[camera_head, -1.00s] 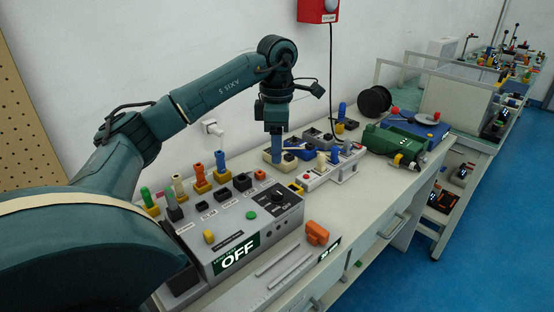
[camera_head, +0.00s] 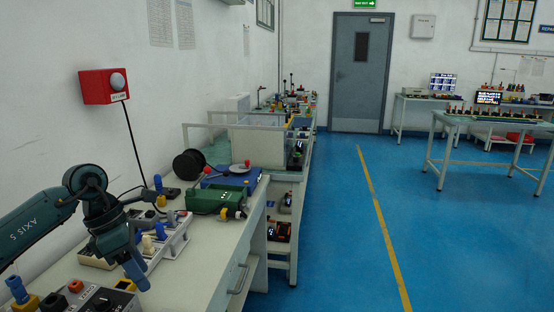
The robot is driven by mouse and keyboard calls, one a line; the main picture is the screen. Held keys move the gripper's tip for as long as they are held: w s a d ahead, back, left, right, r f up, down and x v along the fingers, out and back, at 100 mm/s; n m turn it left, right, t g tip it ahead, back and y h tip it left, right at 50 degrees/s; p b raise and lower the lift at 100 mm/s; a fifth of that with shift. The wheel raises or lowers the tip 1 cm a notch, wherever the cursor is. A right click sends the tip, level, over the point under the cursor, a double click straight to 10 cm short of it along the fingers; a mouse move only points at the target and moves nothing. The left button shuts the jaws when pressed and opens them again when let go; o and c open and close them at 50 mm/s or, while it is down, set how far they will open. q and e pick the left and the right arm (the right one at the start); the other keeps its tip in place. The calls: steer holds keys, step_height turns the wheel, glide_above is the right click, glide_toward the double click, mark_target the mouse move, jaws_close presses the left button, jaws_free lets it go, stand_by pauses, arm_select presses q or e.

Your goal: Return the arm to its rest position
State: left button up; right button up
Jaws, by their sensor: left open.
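My left arm (camera_head: 38,225) comes in from the left edge, dark teal, bent at an elbow-like joint above the bench. Its left gripper (camera_head: 136,272) hangs down and slightly to the right over the bench, near the white socket strip (camera_head: 172,243). Its blue end is small and the gap between the fingers is hard to make out; I see nothing clearly held. My right gripper is not in view.
The bench (camera_head: 205,270) also carries a green tool-like unit (camera_head: 215,200), a black spool (camera_head: 189,164) and a grey control box (camera_head: 100,299) with coloured plugs. A red wall box (camera_head: 104,86) has a hanging cable. Blue floor (camera_head: 330,230) is open to the right.

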arm_select(q)
steer(key=s+d+n+t+h+p, duration=0.1)
steer(key=s+d+n+t+h, duration=0.25)
steer(key=d+n+h, duration=0.65)
steer(key=s+d+n+t+h+p, duration=0.2)
steer(key=d+n+t+h, duration=0.35)
steer(key=d, duration=0.95)
steer(key=s+a+f+n+t+y, duration=0.1)
steer(key=a+f+n+t+y, duration=0.35)
steer(key=n, duration=0.55)
steer(key=s+a+f+n+t+y, duration=0.1)
steer(key=a+f+n+t+y, duration=0.15)
steer(key=f+n+y, duration=0.6)
steer(key=s+a+f+n+g+y+p, duration=0.1)
steer(key=s+f+n+g+y, duration=0.2)
steer(key=s+f+n+g, duration=0.2)
steer(key=s+f+n, duration=0.3)
steer(key=s+n, duration=0.2)
steer(key=shift+s+a+p, duration=0.3)
steer(key=shift+s+a, duration=0.05)
steer(key=shift+s, duration=0.05)
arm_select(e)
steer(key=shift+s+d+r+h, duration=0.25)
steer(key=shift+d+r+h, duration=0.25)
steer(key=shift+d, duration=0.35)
